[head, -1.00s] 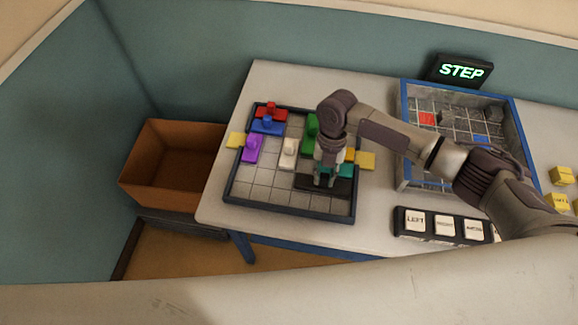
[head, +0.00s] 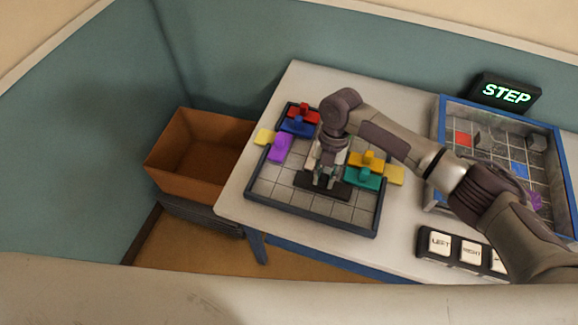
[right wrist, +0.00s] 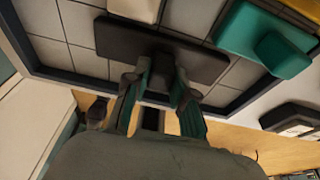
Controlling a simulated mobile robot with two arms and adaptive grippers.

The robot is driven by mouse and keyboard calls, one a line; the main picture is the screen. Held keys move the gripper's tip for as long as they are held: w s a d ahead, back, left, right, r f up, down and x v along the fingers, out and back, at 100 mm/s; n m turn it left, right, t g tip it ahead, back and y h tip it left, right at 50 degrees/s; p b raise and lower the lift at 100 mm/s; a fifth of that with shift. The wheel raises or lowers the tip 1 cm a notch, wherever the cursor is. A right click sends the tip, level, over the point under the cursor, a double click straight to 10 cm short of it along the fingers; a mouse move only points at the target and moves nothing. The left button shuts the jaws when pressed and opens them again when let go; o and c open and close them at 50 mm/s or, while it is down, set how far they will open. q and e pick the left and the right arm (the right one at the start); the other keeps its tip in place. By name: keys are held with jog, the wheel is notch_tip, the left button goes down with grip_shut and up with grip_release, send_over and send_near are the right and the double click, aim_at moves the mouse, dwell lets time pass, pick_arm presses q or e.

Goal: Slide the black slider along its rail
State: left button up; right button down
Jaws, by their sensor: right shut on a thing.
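The black slider (head: 343,190) is a long dark block with a knob, lying crosswise near the front of the grid tray (head: 310,208). In the head view it has bare tiles to its left and right. My right gripper (head: 322,183) is above it with its fingers down. In the right wrist view, the right gripper (right wrist: 161,80) is shut on the knob of the black slider (right wrist: 120,38), between its two teal-lined fingers. The gripper and arm hide part of the slider in the head view. My left gripper is not in view.
Teal (head: 362,178), orange (head: 367,160), purple (head: 279,148), blue (head: 297,127) and red (head: 303,114) sliders sit in the tray. A white one is partly hidden behind my gripper. A button panel (head: 458,251) and a walled grid box (head: 435,135) stand to the right.

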aim_at(306, 182)
jog(key=shift+w+a+b, duration=0.2)
jog(key=shift+a+b, duration=0.1)
jog(key=shift+a, duration=0.4)
jog(key=shift+w+a+b, duration=0.25)
jog(key=shift+a+b, duration=0.1)
jog(key=shift+a, duration=0.4)
jog(key=shift+w+a+b, duration=0.2)
jog(key=shift+a+b, duration=0.1)
jog(key=shift+a, duration=0.4)
jog(key=shift+w+a+b, duration=0.25)
jog(key=shift+a+b, duration=0.25)
jog(key=shift+a, duration=0.35)
jog(key=shift+w+a+b, duration=0.25)
jog(key=shift+a+b, duration=0.3)
jog(key=shift+a, duration=0.25)
jog(key=shift+w+a+b, duration=0.25)
jog(key=shift+a+b, duration=0.25)
jog(key=shift+a, duration=0.35)
jog(key=c, duration=1.2)
grip_release()
jog(key=shift+c, duration=0.2)
jog(key=s+p+v, duration=0.1)
jog(key=p+v, duration=0.5)
jog(key=shift+s+a+r, duration=0.15)
jog(key=shift+s+r, duration=0.05)
jog(key=shift+r, duration=0.4)
